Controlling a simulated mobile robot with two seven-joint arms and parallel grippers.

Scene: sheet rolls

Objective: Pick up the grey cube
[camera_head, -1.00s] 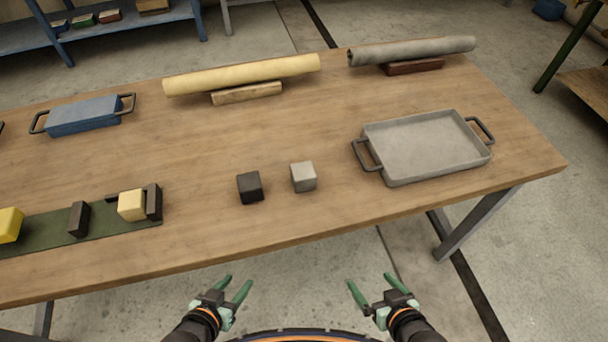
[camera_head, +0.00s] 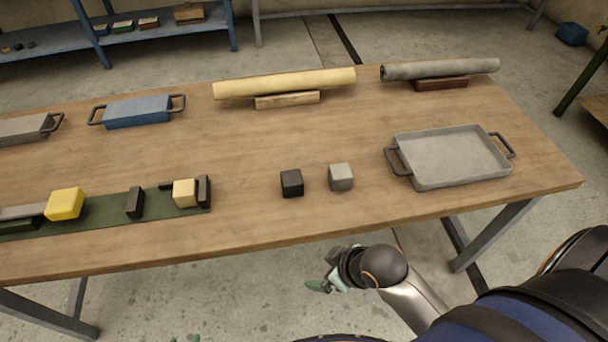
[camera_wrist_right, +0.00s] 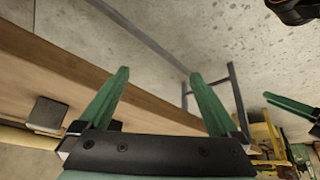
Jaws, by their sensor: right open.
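The grey cube (camera_head: 341,177) sits on the wooden table (camera_head: 250,222) near its front edge, in the head view. A black cube (camera_head: 291,183) stands just left of it, apart. My right gripper (camera_head: 318,286) is open and empty in front of the table's edge, below the cubes in the picture. Its two green fingers (camera_wrist_right: 157,100) stand wide apart in the right wrist view. A dark grey block (camera_wrist_right: 48,112) shows at the left there; I cannot tell which cube it is. My left gripper (camera_wrist_right: 278,122) shows partly at the right of that view, fingers apart.
A grey tray (camera_head: 450,182) with handles lies right of the grey cube. A yellow roll (camera_head: 285,83) and a grey roll (camera_head: 440,69) rest on supports at the back. A green mat (camera_head: 100,223) with blocks lies left. The table around the cubes is clear.

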